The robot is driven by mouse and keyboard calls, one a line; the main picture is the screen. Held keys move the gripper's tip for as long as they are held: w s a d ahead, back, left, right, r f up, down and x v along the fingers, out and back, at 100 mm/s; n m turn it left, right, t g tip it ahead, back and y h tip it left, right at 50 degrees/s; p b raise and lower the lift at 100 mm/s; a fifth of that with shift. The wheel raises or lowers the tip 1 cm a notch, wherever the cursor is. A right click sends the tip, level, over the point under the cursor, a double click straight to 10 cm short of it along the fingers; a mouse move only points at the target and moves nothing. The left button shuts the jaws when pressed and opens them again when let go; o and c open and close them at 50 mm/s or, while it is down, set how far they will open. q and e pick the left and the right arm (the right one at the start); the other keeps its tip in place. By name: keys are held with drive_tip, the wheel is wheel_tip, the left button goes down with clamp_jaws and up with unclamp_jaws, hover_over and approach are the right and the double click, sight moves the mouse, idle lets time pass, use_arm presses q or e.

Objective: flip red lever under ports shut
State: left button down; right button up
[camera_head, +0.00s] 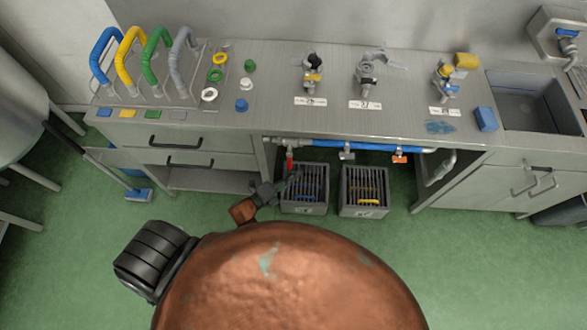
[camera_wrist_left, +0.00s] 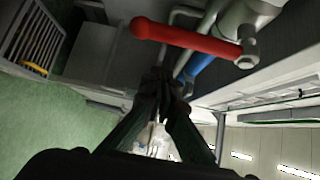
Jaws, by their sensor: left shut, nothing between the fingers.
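The red lever (camera_head: 290,160) sits at the left end of the pipe under the counter's front edge. In the head view it points down, across the line of the pipe. In the left wrist view the red lever (camera_wrist_left: 185,38) lies across the top, joined to a metal nut at its right end. My left gripper (camera_head: 293,179) is just below the lever in the head view. Its fingers (camera_wrist_left: 163,78) are shut, empty and appear apart from the lever. Three ports stand above on the counter: left (camera_head: 312,72), middle (camera_head: 367,75) and right (camera_head: 443,80). My right gripper is not in view.
A blue pipe (camera_head: 355,146) runs right from the lever, with an orange tag (camera_head: 400,158). Two grey crates, left (camera_head: 304,210) and right (camera_head: 364,211), stand on the floor below. Drawers (camera_head: 195,140) close off the left side; a sink (camera_head: 530,105) is at right.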

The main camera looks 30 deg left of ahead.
use_arm(q)
drive_tip(key=v, duration=0.9)
drive_tip(key=shift+s, duration=0.5)
drive_tip(key=shift+d+f, duration=0.1)
drive_tip(key=shift+f, duration=0.1)
